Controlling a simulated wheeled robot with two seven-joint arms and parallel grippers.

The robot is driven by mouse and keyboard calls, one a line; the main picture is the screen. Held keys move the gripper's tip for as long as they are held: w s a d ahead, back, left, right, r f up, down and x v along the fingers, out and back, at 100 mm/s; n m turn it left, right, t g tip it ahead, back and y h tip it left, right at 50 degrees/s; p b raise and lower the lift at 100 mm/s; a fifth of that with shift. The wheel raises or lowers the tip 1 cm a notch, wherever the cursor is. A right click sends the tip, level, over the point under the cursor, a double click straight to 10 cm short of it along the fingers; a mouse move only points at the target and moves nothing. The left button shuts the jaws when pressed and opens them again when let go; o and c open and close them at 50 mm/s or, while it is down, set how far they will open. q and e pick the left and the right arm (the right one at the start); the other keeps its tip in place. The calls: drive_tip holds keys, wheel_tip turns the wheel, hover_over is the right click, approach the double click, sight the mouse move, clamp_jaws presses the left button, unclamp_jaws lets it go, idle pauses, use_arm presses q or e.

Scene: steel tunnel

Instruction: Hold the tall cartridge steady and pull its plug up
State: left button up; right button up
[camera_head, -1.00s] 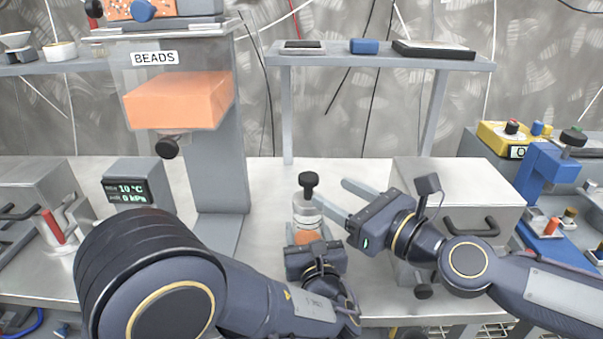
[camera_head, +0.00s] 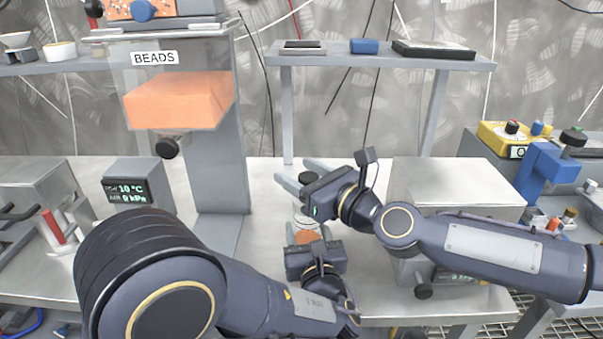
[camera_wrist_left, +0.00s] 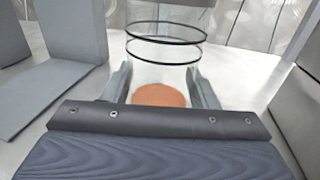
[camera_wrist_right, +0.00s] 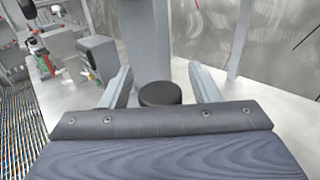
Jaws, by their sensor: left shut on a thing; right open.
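The tall cartridge (camera_head: 306,223) stands on the bench, a clear tube with orange contents low down. In the left wrist view the clear tube (camera_wrist_left: 165,72) shows two dark rings near its top and orange filling below. My left gripper (camera_head: 307,236) is shut on the tube, one finger on each side. The plug's black knob (camera_head: 307,178) shows just above the tube, partly hidden by my right gripper. In the right wrist view the knob (camera_wrist_right: 160,93) sits between the two fingers. My right gripper (camera_head: 300,175) is open around it, with gaps at both sides.
A steel box (camera_head: 455,185) stands right of the cartridge, under my right forearm. The BEADS hopper (camera_head: 180,100) and a small display unit (camera_head: 140,185) stand to the left. A raised shelf (camera_head: 375,62) is behind. Bare bench lies behind the cartridge.

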drive_tip(key=shift+c, duration=0.2)
clamp_jaws()
drive_tip(key=shift+f, duration=0.15)
idle(0.3)
drive_tip(key=shift+o, duration=0.2)
unclamp_jaws()
drive_tip(key=v, duration=1.2)
